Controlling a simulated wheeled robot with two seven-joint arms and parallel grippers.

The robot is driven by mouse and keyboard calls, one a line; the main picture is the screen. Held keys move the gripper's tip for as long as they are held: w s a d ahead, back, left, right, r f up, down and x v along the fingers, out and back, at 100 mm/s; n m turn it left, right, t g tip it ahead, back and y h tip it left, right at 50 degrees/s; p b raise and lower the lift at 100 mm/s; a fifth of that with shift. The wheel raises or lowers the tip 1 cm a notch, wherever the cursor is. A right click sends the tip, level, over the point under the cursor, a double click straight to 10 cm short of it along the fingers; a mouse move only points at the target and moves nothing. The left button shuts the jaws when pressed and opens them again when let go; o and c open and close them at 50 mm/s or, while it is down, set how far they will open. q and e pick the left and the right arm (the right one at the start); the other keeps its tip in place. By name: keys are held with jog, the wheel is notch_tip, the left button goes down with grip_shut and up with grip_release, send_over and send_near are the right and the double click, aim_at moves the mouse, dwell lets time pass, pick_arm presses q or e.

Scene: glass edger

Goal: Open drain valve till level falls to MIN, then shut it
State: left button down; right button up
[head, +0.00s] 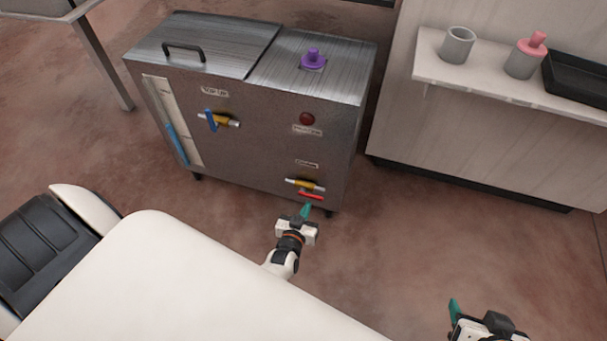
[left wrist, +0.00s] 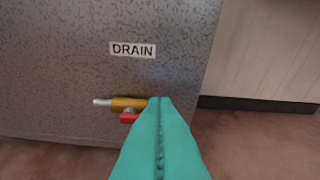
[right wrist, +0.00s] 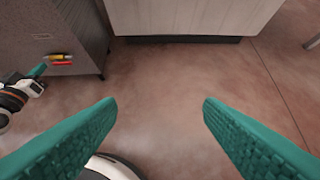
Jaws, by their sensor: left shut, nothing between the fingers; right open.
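The grey metal tank (head: 250,120) stands ahead. Its drain valve (head: 303,184) is low on the front at the right, a brass body with a red handle (head: 312,195) that looks in line with the pipe. The DRAIN label (left wrist: 132,50) is above the valve. A level gauge (head: 172,122) with a blue column in its lower part is on the tank's left; its marks are too small to read. My left gripper (head: 305,212) is shut and empty, just in front of the red handle; its fingers partly cover the valve in the left wrist view. My right gripper (right wrist: 160,110) is open and empty over bare floor.
A top-up valve with a blue handle (head: 211,119), a red button or lamp (head: 307,119) and a purple knob (head: 313,58) are on the tank. A shelf (head: 480,82) at right holds a grey cup (head: 457,45), a pink-topped container (head: 525,58) and a black tray (head: 578,80). The floor between is clear.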

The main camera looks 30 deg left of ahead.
pick_arm(q)
jog(key=shift+p+v, duration=0.3)
jog(key=shift+v, duration=0.9)
pick_arm(e)
jog(key=shift+s+d+f+g, duration=0.25)
jog(key=shift+s+g, duration=0.1)
jog(key=shift+s, duration=0.25)
jog(key=shift+s+d+f+g, duration=0.15)
jog(key=shift+s+f+g, duration=0.1)
jog(key=shift+s+g, duration=0.25)
jog(key=shift+s+d+f+g, duration=0.2)
jog(key=shift+s+f+g, duration=0.05)
jog(key=shift+s, duration=0.45)
